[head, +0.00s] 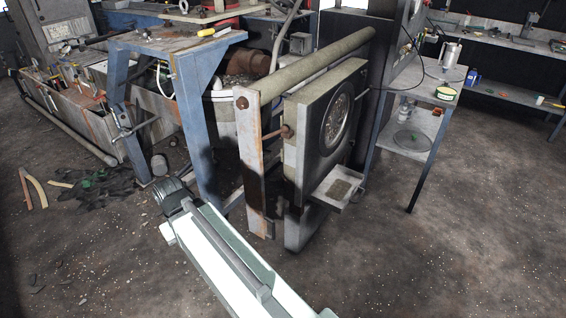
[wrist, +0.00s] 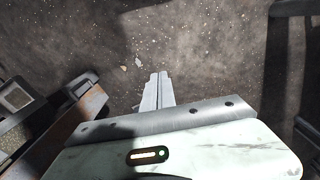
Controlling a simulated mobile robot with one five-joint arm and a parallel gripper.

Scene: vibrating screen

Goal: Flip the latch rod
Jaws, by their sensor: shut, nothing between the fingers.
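A thin rusty rod (head: 275,133), which looks like the latch rod, sticks out sideways between an upright rusty-edged plate (head: 248,150) and a grey boxy housing (head: 325,130) with a round dial-like disc. In the wrist view my gripper (wrist: 158,78) is shut and empty, its two pale fingers side by side over bare floor. I cannot make out the fingers in the head view; my white arm reaches up from the bottom to the left of the machine. I cannot pick out the rod in the wrist view.
A thick pipe (head: 305,68) runs above the housing. A blue steel frame (head: 195,120) stands to its left, and a small tray (head: 340,190) juts out low on its right. Workbenches (head: 425,100) line the right. In the wrist view, a brown machine part (wrist: 75,125) is close on the left.

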